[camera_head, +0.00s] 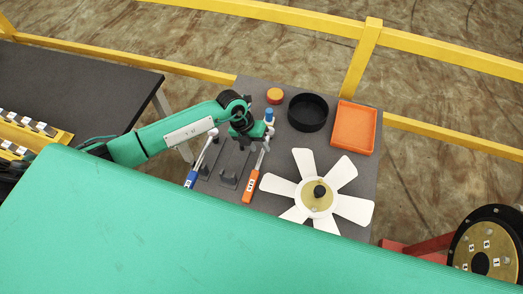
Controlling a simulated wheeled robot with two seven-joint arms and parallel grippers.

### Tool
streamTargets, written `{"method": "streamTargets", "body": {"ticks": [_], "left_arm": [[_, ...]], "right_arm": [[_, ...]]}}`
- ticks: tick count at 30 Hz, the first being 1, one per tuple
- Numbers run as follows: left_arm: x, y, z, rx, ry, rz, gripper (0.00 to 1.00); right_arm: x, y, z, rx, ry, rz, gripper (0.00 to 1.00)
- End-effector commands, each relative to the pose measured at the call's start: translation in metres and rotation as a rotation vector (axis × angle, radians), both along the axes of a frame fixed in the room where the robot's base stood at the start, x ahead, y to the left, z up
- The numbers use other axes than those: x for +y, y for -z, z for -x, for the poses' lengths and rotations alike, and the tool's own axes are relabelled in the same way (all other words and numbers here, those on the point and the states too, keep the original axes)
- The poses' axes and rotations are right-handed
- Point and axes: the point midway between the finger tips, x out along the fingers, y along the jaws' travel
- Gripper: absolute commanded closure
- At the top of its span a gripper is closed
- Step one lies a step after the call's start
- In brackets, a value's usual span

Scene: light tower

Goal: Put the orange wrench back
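The orange wrench (250,185) has an orange handle with a white label and a grey shaft. It lies on the dark table at the right side of a dark tool holder (228,181). I cannot tell whether it sits in the holder or beside it. My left gripper (242,148) points down just left of the wrench's upper end. Its fingers are small, dark and partly hidden by the wrist, so whether it is open or shut is unclear. A blue-handled wrench (191,180) leans at the holder's left side. My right gripper is out of view.
The grey table (350,186) also bears a white fan (283,186), a black round bowl (308,113), an orange tray (354,128), an orange round piece (274,96) and a small blue-topped piece (269,115). Yellow rails (365,60) run behind. A numbered disc (487,246) stands lower right.

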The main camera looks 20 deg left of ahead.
Motion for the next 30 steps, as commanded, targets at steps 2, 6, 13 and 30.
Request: {"method": "streamTargets", "body": {"ticks": [2, 6, 13, 30], "left_arm": [[0.008, -0.014, -0.001, -0.006, 0.001, -0.002, 0.63], [0.02, -0.042, -0.002, -0.007, 0.0, -0.001, 0.63], [0.032, -0.074, -0.002, -0.004, -0.001, -0.001, 0.63], [0.034, -0.081, -0.001, -0.001, 0.001, 0.001, 0.63]], "right_arm": [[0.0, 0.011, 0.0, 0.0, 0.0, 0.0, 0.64], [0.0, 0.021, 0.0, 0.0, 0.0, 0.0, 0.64], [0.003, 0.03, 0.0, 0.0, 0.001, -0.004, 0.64], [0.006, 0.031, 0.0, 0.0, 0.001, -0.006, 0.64]]}}
